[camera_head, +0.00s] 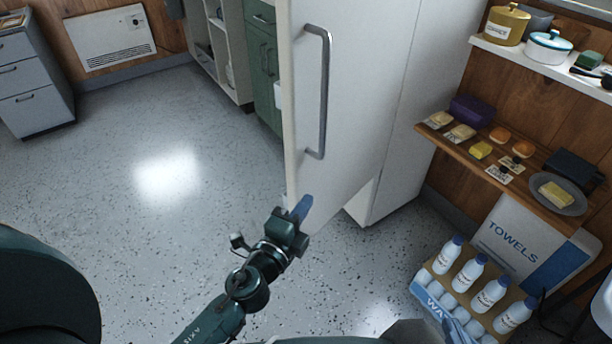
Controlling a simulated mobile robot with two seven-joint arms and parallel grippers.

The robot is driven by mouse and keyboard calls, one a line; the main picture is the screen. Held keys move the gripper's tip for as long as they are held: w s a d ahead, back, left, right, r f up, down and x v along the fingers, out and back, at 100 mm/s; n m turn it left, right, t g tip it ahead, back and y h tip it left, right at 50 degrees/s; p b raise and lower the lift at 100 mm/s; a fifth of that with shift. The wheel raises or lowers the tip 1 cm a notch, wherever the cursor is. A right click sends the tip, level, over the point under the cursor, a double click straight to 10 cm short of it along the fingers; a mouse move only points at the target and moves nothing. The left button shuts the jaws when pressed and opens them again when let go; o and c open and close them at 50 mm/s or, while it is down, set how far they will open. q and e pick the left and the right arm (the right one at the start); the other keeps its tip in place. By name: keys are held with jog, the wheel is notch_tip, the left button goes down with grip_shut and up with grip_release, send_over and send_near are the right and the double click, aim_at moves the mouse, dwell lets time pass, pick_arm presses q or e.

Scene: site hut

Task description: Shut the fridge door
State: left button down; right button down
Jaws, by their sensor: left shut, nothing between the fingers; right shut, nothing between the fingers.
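The white fridge door (360,100) stands ajar in the head view, angled away from the white fridge body (430,120) on its right. A long grey bar handle (325,95) is on the door near its left edge. The fridge interior is hidden. My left gripper (301,208) is shut and empty, with its blue fingers at the lower left corner of the door. I cannot tell whether they touch it. My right gripper (458,331) is shut and empty at the bottom edge of the view, partly cut off, beside the bottle crate.
A crate of water bottles (435,290) and a towels box (530,245) stand at the lower right. A wooden shelf (440,140) with food and a plate is above them. Grey drawers (35,85) stand far left. The floor (150,220) left of the door is clear.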

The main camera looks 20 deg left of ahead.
aim_at(304, 175)
pick_arm(q)
jog(key=shift+w+a+p, duration=0.1)
jog(key=shift+w+a, duration=0.3)
jog(key=shift+w, duration=1.05)
jog(key=shift+w+a+p, duration=0.15)
jog(key=shift+w+a, duration=0.3)
jog(key=shift+w, duration=0.95)
jog(key=shift+w+a+p, duration=0.1)
jog(key=shift+w+a, duration=0.3)
jog(key=shift+w, duration=1.05)
jog(key=shift+a, duration=0.15)
